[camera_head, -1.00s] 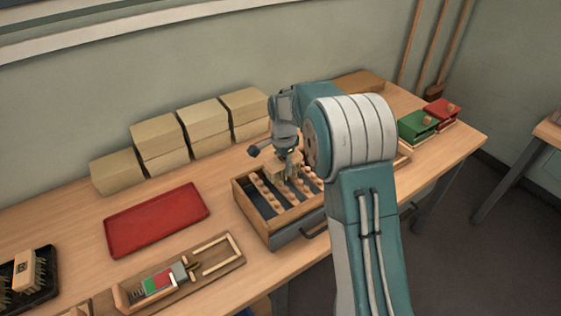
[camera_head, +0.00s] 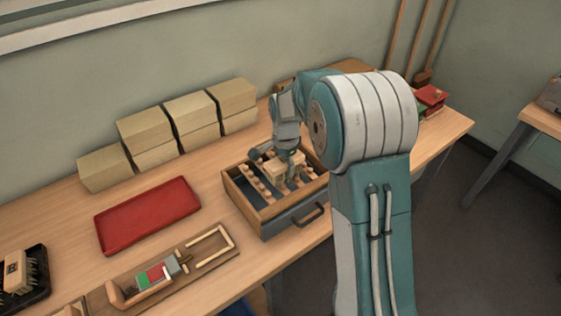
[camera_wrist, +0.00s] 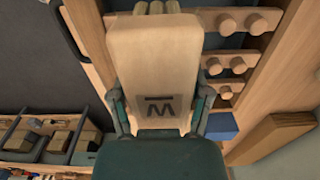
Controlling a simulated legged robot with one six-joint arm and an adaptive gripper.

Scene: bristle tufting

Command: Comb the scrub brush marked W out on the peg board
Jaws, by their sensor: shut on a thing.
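The scrub brush (camera_wrist: 152,55) is a pale wooden block marked with a W and a bar, seen upside down or turned in the wrist view. My gripper (camera_wrist: 158,110) is shut on it, with a finger on each side of the block. In the head view the brush (camera_head: 285,163) is at the peg board (camera_head: 262,212), a wooden-framed box with rows of round pegs and a dark floor. Bristles show at the brush's far edge in the wrist view. Whether they touch the pegs is hidden.
A red tray (camera_head: 148,215) lies to the left. A wooden fixture with a red and green gauge (camera_head: 155,275) is in front of it. Another brush (camera_head: 15,272) sits on a black tray at far left. Stacked wooden blocks (camera_head: 145,125) line the wall.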

